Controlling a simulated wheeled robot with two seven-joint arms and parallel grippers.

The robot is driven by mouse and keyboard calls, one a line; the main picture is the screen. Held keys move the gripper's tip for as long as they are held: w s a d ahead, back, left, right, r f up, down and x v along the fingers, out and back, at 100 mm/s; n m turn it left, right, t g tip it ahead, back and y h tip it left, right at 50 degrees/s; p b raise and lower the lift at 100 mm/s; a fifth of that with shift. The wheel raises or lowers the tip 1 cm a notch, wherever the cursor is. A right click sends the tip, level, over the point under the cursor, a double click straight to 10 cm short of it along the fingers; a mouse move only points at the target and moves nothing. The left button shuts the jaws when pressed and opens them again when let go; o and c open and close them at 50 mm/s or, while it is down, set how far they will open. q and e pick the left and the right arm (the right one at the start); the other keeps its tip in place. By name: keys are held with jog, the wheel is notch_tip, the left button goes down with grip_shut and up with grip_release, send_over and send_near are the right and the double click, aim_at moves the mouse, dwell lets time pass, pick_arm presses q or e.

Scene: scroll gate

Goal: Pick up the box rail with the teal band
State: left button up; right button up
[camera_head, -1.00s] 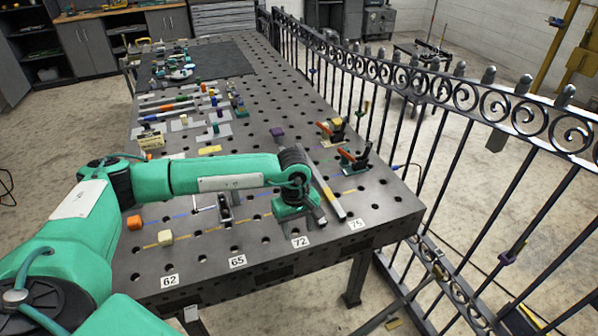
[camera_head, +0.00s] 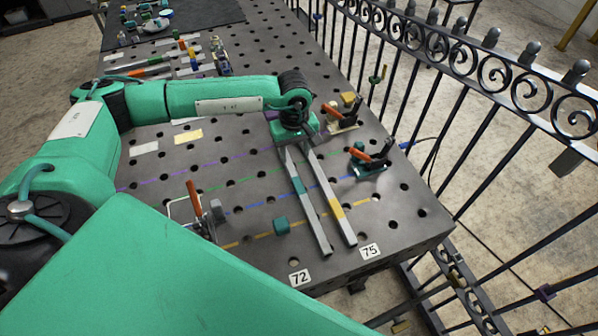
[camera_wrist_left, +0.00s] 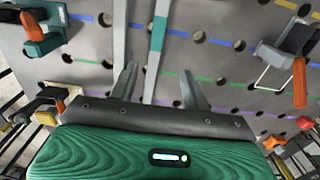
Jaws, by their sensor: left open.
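The box rail with the teal band (camera_head: 307,203) is a long grey bar lying on the perforated table, its near end by the 72 label. In the left wrist view the teal-banded rail (camera_wrist_left: 158,37) runs in between the fingers. My left gripper (camera_head: 288,143) is at the far end of the rails, pointing down. In the left wrist view, the left gripper (camera_wrist_left: 158,70) has its fingers spread, one on each side of the teal-banded rail; contact is not visible. A second grey rail with a yellow band (camera_head: 325,184) lies alongside to the right. My right gripper is out of view.
Toggle clamps with orange handles stand on the right (camera_head: 371,158) and left (camera_head: 207,213) of the rails. A scrolled iron gate (camera_head: 470,75) runs along the table's right side.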

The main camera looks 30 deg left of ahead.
pick_arm(q)
jog(key=p, duration=0.2)
send_over(299, 185)
jog(key=a, duration=0.1)
notch_tip(299, 185, down, 4)
notch_tip(299, 185, down, 4)
jog(key=shift+r+p, duration=0.1)
jog(key=shift+p, duration=0.3)
jog(key=shift+f, duration=0.2)
jog(key=shift+f+p, duration=0.15)
jog(key=shift+p, duration=0.2)
jog(key=f+p, duration=0.1)
jog(key=f, duration=0.1)
jog(key=d+f+p, duration=0.1)
jog(key=shift+s+f+p, duration=0.1)
jog(key=shift+f+p, duration=0.3)
jog(key=shift+f, duration=0.5)
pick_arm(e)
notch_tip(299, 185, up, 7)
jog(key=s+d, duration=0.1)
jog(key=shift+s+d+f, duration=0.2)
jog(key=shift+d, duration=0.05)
pick_arm(q)
grip_shut()
